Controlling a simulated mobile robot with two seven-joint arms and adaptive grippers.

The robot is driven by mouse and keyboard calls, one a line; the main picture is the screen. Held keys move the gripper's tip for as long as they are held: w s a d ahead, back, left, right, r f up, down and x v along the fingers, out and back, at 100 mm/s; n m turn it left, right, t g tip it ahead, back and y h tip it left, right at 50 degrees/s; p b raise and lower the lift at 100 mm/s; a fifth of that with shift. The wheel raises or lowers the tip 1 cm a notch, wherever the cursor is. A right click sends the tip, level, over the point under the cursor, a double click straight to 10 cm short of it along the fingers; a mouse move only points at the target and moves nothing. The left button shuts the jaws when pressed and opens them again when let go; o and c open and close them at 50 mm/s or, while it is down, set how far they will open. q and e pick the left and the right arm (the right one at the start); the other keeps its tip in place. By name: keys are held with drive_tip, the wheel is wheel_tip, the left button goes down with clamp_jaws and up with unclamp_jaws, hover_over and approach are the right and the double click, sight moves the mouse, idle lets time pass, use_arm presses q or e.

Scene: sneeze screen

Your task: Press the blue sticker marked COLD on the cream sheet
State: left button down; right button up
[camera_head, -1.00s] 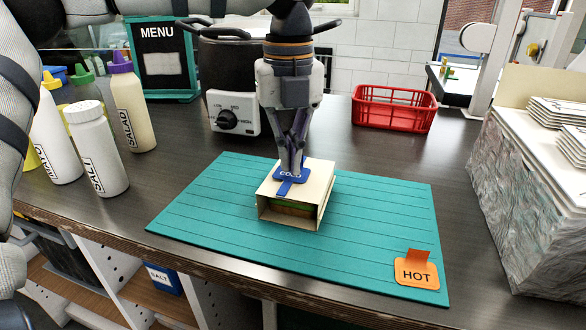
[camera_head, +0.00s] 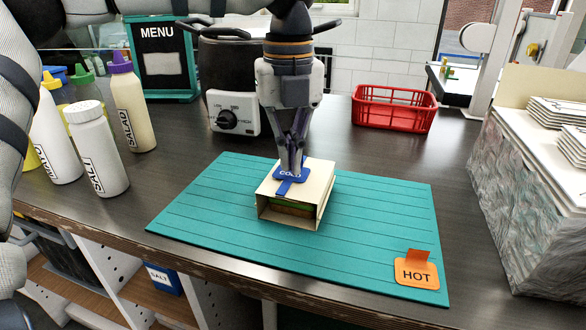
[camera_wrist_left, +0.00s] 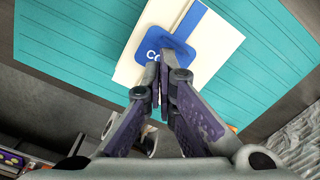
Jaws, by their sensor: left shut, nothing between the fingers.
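The blue sticker marked COLD (camera_head: 287,183) lies on the top face of a cream box-like sheet (camera_head: 313,177) on the teal mat (camera_head: 200,197). A strip of blue runs from it to the front edge of the top. My left gripper (camera_head: 297,173) points straight down, shut, with its fingertips on or just over the sticker. In the left wrist view the shut fingertips (camera_wrist_left: 163,68) overlap the sticker (camera_wrist_left: 168,48) and hide part of its lettering. I cannot tell whether they touch it. My right gripper is not in view.
An orange HOT sticker (camera_head: 417,272) lies on the mat's front right corner. A red basket (camera_head: 394,108) stands behind. Bottles (camera_head: 97,150) stand at left, a dark cooker (camera_head: 232,75) behind the gripper, and a stack of plates (camera_head: 560,111) at right.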

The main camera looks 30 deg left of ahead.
sight(289, 174)
use_arm(q)
drive_tip(key=shift+f, duration=0.3)
drive_tip(key=shift+f, duration=0.4)
idle(1.5)
drive_tip(key=shift+r, duration=2.55)
